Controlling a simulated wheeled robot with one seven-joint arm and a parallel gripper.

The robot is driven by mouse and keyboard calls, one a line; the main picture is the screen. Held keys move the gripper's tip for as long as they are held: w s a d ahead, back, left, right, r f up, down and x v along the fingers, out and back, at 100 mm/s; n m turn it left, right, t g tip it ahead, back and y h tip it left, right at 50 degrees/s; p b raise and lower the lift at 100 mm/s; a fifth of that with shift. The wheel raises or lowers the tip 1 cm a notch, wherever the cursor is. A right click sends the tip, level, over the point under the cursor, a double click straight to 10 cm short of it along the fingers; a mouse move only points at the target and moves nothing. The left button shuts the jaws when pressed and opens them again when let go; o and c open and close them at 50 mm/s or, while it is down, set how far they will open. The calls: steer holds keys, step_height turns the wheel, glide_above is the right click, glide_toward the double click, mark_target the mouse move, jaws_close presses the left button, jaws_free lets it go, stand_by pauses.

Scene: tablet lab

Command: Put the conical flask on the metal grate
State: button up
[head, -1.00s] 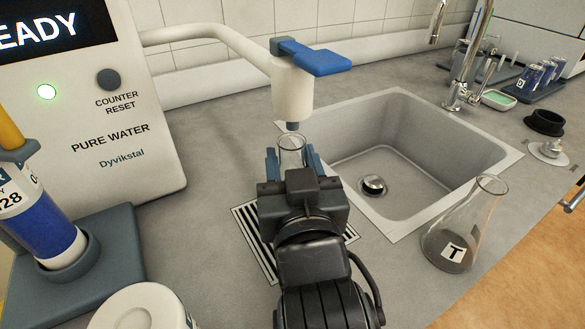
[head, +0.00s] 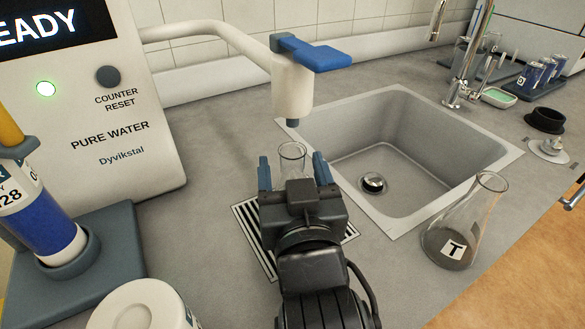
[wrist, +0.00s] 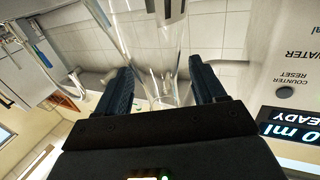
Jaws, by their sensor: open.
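A clear glass conical flask (head: 291,153) stands upright below the dispenser nozzle, over the metal grate (head: 249,232); my gripper hides its body and base. The grate is a striped panel set in the counter. My gripper (head: 293,168) is open, with one blue finger on each side of the flask's neck and visible gaps between. In the wrist view the flask (wrist: 150,45) also passes between the spread fingers (wrist: 160,80).
The water dispenser (head: 115,130) stands at left, its spout (head: 292,90) and blue lever overhanging the grate area. The sink (head: 400,150) is just right. A blue bottle in a holder (head: 75,255) and a white round container (head: 140,305) stand at front left.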

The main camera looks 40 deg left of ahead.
steer(key=shift+r, duration=0.15)
steer(key=v, duration=1.2)
steer(key=shift+b, duration=0.45)
